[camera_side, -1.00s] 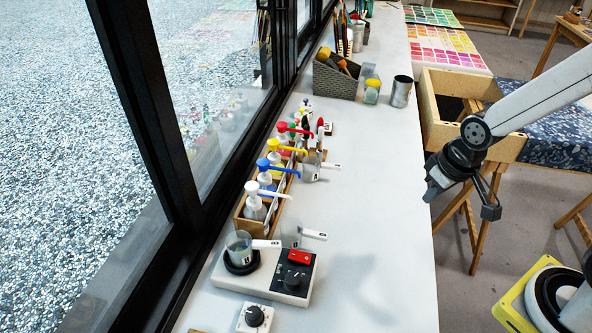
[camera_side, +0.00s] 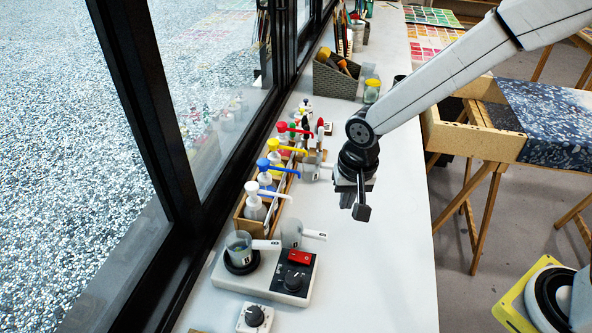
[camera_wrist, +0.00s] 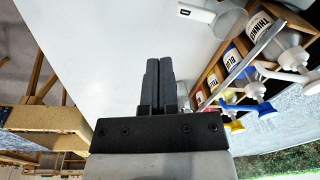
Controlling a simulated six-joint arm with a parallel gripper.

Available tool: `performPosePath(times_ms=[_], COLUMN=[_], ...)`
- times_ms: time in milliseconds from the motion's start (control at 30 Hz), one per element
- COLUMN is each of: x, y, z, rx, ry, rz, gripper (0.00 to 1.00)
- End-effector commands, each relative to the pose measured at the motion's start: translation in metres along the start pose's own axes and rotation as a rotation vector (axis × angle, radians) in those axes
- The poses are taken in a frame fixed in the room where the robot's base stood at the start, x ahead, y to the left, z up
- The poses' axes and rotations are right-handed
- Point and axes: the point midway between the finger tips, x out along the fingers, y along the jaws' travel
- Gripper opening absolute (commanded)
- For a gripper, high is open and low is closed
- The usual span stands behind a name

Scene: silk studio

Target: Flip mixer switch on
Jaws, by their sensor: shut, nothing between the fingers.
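The mixer (camera_side: 308,284) is a white, flat unit on the counter at the lower middle of the side view. Its red rocker switch (camera_side: 299,257) sits above a black knob (camera_side: 293,281); its on or off position is too small to tell. A cup with liquid (camera_side: 238,254) stands on the mixer's round pad at left. My gripper (camera_side: 360,208) is above the counter, up and to the right of the mixer and apart from it. In the wrist view my gripper (camera_wrist: 159,65) is shut and empty; the mixer is not seen there.
A wooden rack (camera_side: 240,222) of pump bottles runs along the window side, left of my gripper. A clear cup with a white handle (camera_side: 292,235) stands behind the switch. A small dial box (camera_side: 254,317) is in front of the mixer. The counter's right side (camera_side: 380,280) is clear.

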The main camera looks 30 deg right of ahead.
Motion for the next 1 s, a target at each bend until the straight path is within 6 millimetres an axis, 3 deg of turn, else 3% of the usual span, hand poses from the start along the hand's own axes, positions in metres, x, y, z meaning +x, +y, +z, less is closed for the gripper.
performPosePath(times_ms=[200,400,600,1000], x=[0.023,0.036,0.042,0.046], y=[-0.062,-0.097,-0.108,-0.108], z=[0.02,0.037,0.044,0.045], rx=[0.164,0.274,0.317,0.32], ry=[-0.038,-0.05,-0.053,-0.053], rz=[0.039,0.066,0.078,0.079], gripper=[0.0,0.0,0.0,0.0])
